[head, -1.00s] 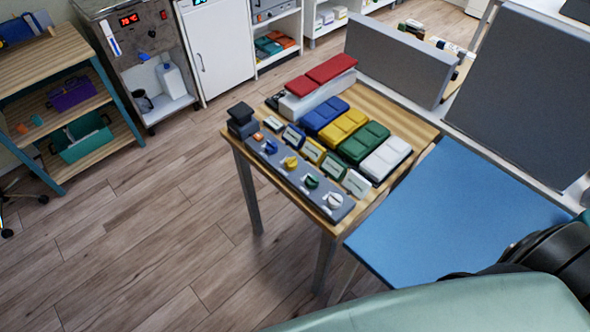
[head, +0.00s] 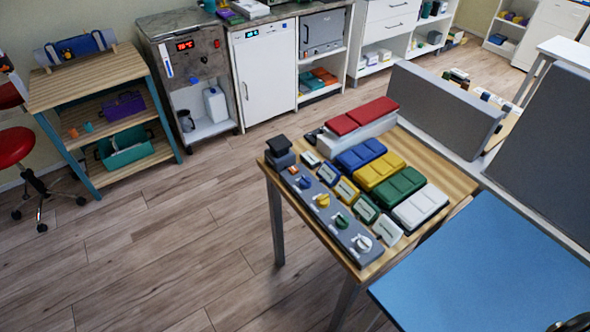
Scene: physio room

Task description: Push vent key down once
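On the wooden table (head: 437,165) a dark square key-like cap (head: 279,145) sits on a grey block at the far left corner. It looks raised, but no label is readable, so I cannot tell for sure that it is the vent key. A grey strip (head: 331,211) runs from it along the table's left edge, with an orange button (head: 293,169) and blue, yellow, green and white knobs (head: 363,243). Blue, yellow, green and white pads (head: 421,206) lie behind it. Neither gripper is in view.
A blue padded surface (head: 490,265) adjoins the table's front right. Grey upright panels (head: 445,103) stand behind it. A wooden shelf (head: 95,78) and a red stool (head: 15,146) are at the left. The wooden floor (head: 190,235) left of the table is clear.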

